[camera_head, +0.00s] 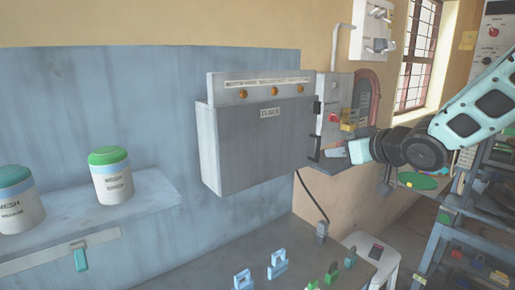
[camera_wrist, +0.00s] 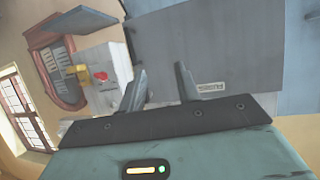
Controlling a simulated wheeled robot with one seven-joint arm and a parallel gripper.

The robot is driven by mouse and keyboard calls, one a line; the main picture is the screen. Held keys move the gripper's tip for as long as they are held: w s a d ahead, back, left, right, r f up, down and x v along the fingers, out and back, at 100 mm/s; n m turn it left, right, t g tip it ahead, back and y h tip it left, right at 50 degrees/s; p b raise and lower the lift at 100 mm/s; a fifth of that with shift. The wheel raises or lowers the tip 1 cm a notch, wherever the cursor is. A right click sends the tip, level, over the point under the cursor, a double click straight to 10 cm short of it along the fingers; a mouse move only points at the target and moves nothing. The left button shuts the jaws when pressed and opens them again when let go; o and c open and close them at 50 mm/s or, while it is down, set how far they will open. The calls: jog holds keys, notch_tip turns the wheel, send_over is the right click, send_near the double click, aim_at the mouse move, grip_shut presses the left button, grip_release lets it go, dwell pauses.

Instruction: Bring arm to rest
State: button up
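My arm (camera_head: 485,105) reaches in from the right in the head view. My gripper (camera_head: 338,153) is at the right side of the grey wall box (camera_head: 260,145), close to its lower right edge. In the wrist view, the two fingers of my gripper (camera_wrist: 160,85) stand apart with nothing between them. The box front (camera_wrist: 235,45) with its small label lies beyond the fingers. I cannot tell whether a fingertip touches the box.
A panel with a red knob and yellow part (camera_head: 338,120) is right of the box. A shelf (camera_head: 135,218) holds two lidded jars (camera_head: 110,175) at left. A bench (camera_head: 240,255) below bears several padlock-like pieces. A rack (camera_head: 455,215) stands at right.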

jog(key=s+a+f+g+h, duration=0.1)
jog(key=s+a+f+g, duration=0.25)
jog(key=s, duration=0.45)
jog(key=s+a+f+g+h, duration=0.2)
jog(key=s+a+f, duration=0.1)
jog(key=s+f, duration=0.3)
jog(key=s+f+n+g+h, duration=0.2)
jog(key=s+g, duration=0.4)
jog(key=s, duration=1.5)
jog(key=shift+s+a+f+n+g, duration=0.25)
jog(key=shift+s+f+n+g, duration=0.05)
jog(key=shift+s+f+g, duration=0.1)
